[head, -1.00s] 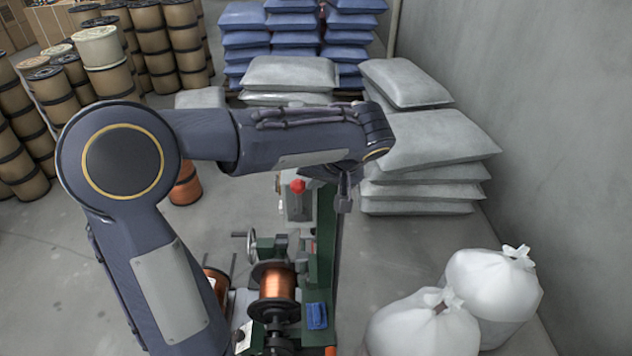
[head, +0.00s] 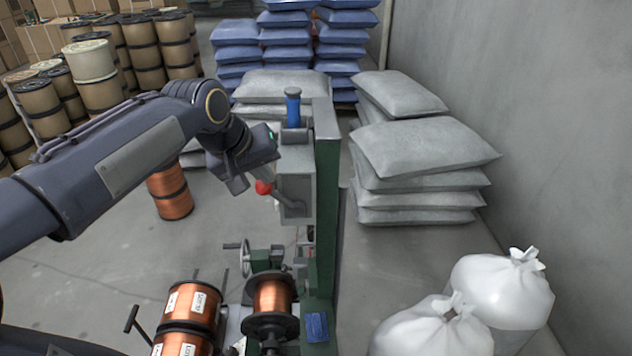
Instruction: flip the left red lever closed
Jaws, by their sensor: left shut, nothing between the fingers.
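The red lever knob (head: 263,187) sits at the end of a short grey lever, which slants up and left from the lower part of a grey box (head: 297,182) on the green machine column. My left gripper (head: 246,184) is shut and empty, just left of the knob and very close to it. I cannot tell whether they touch. The fingers are partly hidden by the dark wrist. My right gripper is not in view.
A blue-handled part (head: 293,107) stands on top of the box. Copper spools (head: 272,296) are mounted below, beside a handwheel (head: 246,258). Grey sacks (head: 420,150) and white bags (head: 500,288) are at the right.

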